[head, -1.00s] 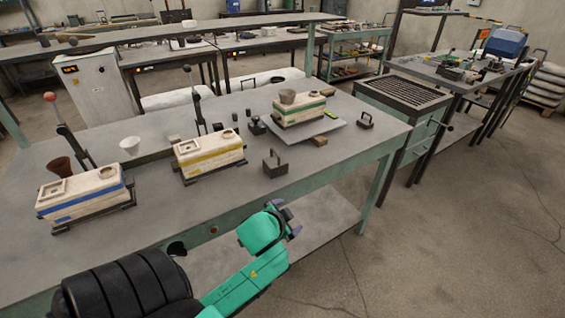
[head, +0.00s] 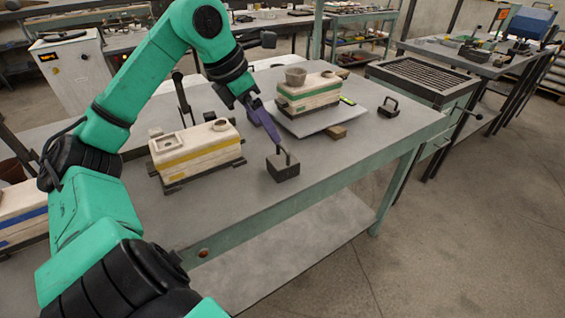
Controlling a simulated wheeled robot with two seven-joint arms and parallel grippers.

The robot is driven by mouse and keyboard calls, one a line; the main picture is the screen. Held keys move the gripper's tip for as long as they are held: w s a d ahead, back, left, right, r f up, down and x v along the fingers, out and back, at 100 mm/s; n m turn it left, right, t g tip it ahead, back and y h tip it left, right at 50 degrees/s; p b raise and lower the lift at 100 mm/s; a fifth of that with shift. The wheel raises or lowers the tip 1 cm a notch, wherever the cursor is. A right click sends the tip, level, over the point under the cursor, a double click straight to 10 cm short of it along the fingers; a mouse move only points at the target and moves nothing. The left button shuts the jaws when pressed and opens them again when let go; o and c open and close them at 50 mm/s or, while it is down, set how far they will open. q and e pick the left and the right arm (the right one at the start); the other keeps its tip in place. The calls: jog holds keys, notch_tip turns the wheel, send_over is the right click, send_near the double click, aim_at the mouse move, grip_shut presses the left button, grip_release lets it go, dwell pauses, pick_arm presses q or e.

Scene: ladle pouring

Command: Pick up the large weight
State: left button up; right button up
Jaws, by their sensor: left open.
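The large weight (head: 284,171) is a dark block with an upright handle on top. It stands on the grey workbench near its front edge. My left gripper (head: 277,143) reaches down from above with its purple fingers, the tips close to the weight's handle. It is open; I cannot tell whether the handle lies between the fingers or is touched. A smaller dark weight (head: 388,108) with a handle stands farther right on the bench. My right gripper is not in view.
A white mould with a yellow stripe (head: 195,150) stands left of the weight. A green-striped mould (head: 308,93) with a grey cup (head: 295,75) on it rests on a tilted plate (head: 326,122), with a wooden block (head: 337,132) by it. The bench (head: 340,160) is clear right of the weight.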

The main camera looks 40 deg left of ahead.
aim_at(283, 158)
pick_arm(q)
jog(key=p+x, duration=0.1)
jog(key=x, duration=0.5)
jog(key=p+x, duration=0.2)
jog(key=x, duration=0.5)
jog(key=shift+s+a+f, duration=0.1)
jog(key=shift+a+f, duration=0.1)
jog(key=shift+f, duration=0.45)
jog(key=c, duration=1.6)
jog(key=shift+r, duration=0.25)
jog(key=shift+w+f, duration=0.1)
jog(key=shift+w, duration=0.15)
